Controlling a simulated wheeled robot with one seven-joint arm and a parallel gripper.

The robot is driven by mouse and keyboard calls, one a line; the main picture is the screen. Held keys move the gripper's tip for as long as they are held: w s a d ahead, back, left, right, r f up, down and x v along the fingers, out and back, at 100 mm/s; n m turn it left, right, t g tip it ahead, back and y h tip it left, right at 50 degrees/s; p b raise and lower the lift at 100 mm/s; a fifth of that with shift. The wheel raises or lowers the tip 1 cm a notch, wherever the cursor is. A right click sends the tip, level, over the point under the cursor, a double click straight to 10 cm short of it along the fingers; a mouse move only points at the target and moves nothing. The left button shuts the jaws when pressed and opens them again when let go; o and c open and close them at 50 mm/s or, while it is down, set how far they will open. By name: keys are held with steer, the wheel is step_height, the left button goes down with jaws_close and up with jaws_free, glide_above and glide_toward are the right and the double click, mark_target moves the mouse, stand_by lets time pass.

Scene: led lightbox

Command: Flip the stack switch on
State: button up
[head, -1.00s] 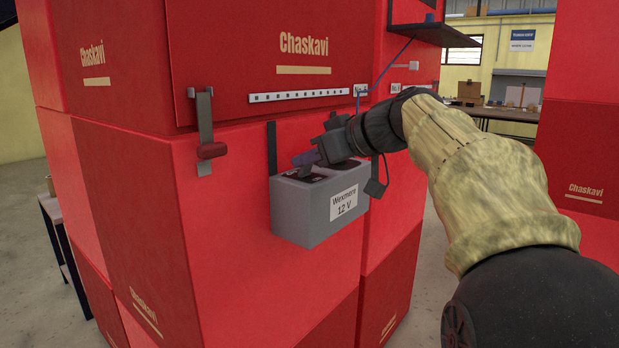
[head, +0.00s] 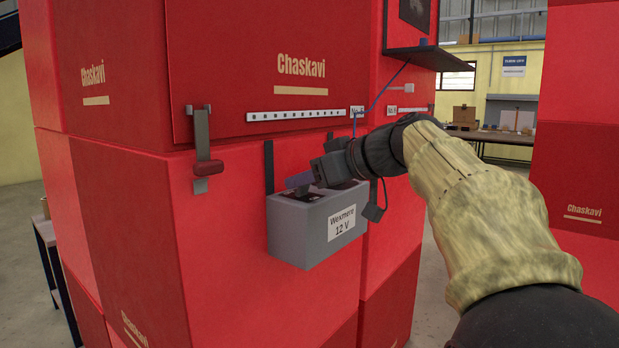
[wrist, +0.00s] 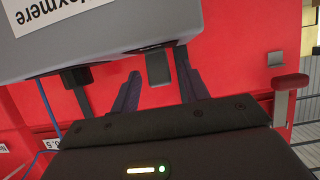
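A grey box (head: 315,225) labelled "Wexmere 12 V" hangs on the red cabinet wall by dark straps. My gripper (head: 298,180) is just above its top in the head view and hides part of that top. In the wrist view the box (wrist: 110,32) appears upside down at the upper left. The two dark purple fingers of my gripper (wrist: 158,82) are spread apart there. A small grey block (wrist: 158,68) shows between them, with gaps to both fingers. I cannot tell whether this block is the stack switch; no part is clearly labelled as the switch.
A red-handled lever (head: 208,168) is on the wall left of the box; it also shows in the wrist view (wrist: 290,82). A row of dark marks on a white strip (head: 295,116), a blue cable (head: 385,92) and a dark shelf (head: 425,57) are above.

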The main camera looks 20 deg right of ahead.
steer(key=shift+r, duration=0.1)
steer(key=p+v, duration=0.3)
steer(key=v, duration=1.4)
steer(key=shift+s+d, duration=0.2)
